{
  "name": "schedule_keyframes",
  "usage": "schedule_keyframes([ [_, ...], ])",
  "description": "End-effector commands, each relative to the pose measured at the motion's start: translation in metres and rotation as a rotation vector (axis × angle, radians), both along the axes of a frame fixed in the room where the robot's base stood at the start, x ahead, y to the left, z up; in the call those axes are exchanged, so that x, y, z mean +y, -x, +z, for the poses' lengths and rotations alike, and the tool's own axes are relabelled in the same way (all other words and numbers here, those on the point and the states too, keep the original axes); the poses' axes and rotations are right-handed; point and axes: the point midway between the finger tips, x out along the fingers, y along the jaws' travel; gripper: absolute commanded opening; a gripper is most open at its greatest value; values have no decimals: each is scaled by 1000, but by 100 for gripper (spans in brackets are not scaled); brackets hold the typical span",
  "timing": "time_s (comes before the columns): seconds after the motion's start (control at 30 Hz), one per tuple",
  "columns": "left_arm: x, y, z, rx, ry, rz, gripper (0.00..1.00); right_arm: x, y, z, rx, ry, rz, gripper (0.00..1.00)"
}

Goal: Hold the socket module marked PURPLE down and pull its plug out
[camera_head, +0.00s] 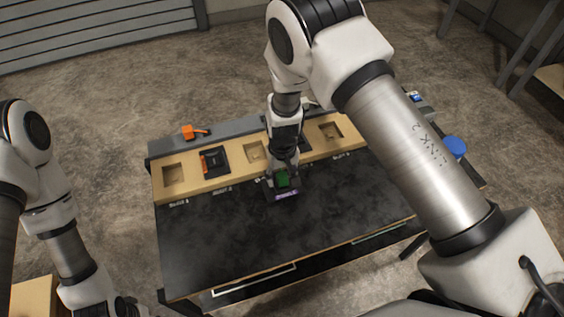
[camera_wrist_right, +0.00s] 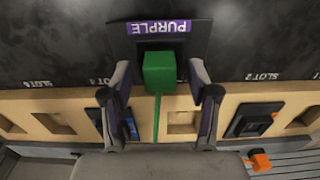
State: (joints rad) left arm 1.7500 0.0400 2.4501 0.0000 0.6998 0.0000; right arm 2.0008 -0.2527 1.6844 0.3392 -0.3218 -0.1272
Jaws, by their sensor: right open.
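The socket module marked PURPLE (camera_wrist_right: 197,42) is a dark block on the black tabletop, with a purple label that appears upside down in the wrist view. It also shows in the head view, mostly under my right gripper. A green plug (camera_wrist_right: 159,73) sits on it, and a green cable runs from the plug back under my wrist. My right gripper (camera_wrist_right: 160,78) is open, with one finger on each side of the plug; I cannot tell whether they touch it. In the head view the green plug (camera_head: 282,179) shows at the right gripper's tip. My left arm hangs at lower left; its fingers are not clear.
A wooden slotted board (camera_head: 186,186) runs along the table's back, with several empty recesses. A dark module (camera_head: 215,160) sits in one slot, a blue one (camera_wrist_right: 130,124) in another. An orange plug (camera_head: 189,132) lies behind the board. The black tabletop (camera_head: 230,240) in front is clear.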

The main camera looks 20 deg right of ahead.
Motion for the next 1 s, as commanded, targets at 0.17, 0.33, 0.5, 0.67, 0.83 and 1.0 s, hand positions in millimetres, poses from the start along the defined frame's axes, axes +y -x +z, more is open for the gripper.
schedule_keyframes([
  [0.17,0,0,1,-1,0,0,40,0,0,-6,-2,0,-1,60],
  [0.33,0,0,1,0,0,0,40,0,0,-6,-1,0,0,46],
  [0.5,0,0,1,0,0,0,40,0,0,-6,-1,0,0,0],
  [0.67,0,0,1,0,0,0,40,0,0,-6,-1,0,0,60],
  [0.83,0,0,1,0,0,0,40,0,0,-6,-1,0,0,60],
  [1.0,0,0,1,0,0,0,40,0,0,-3,-1,0,0,60],
])
